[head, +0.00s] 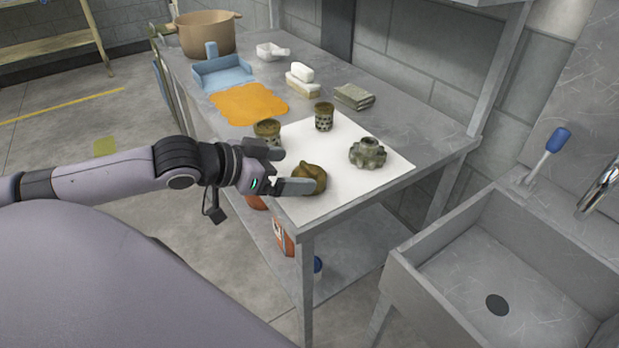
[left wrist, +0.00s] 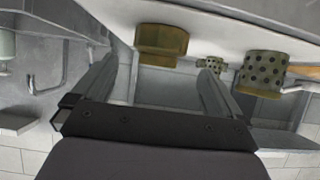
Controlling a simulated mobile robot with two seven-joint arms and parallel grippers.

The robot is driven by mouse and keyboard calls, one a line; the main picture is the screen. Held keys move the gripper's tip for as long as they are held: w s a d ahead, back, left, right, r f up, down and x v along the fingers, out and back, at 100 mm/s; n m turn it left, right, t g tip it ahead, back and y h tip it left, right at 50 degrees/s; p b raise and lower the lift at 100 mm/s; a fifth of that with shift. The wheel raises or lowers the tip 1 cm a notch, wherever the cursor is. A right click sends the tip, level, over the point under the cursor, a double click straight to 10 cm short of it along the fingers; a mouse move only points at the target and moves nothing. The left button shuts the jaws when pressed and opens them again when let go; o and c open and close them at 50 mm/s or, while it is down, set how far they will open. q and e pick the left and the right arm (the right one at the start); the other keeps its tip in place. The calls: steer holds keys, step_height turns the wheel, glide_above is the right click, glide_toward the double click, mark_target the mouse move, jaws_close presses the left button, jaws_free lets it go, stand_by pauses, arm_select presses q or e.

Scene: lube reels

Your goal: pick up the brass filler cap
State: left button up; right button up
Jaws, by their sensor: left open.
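The brass filler cap (head: 312,175) is a dull brown-gold, lobed piece on a white sheet near the front edge of the workbench. My left gripper (head: 284,170) is open and reaches in from the left, its fingertips close to the cap. In the head view one finger overlaps the cap's near side. In the left wrist view the cap (left wrist: 162,42) lies ahead, across the gap between the open fingers (left wrist: 160,80), with nothing held. I cannot tell whether a finger touches it. My right gripper is not in view.
Two perforated brass-topped cups (head: 267,131) (head: 324,118) and a toothed grey part (head: 368,154) stand on the white sheet (head: 345,180). An orange cloth (head: 248,104), blue dustpan (head: 222,74) and pot (head: 207,36) are farther back. A sink (head: 440,290) is right.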

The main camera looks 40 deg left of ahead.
mark_target(306, 171)
arm_select(q)
steer(key=shift+x, duration=2.75)
steer(key=shift+r, duration=0.1)
steer(key=c, duration=1.2)
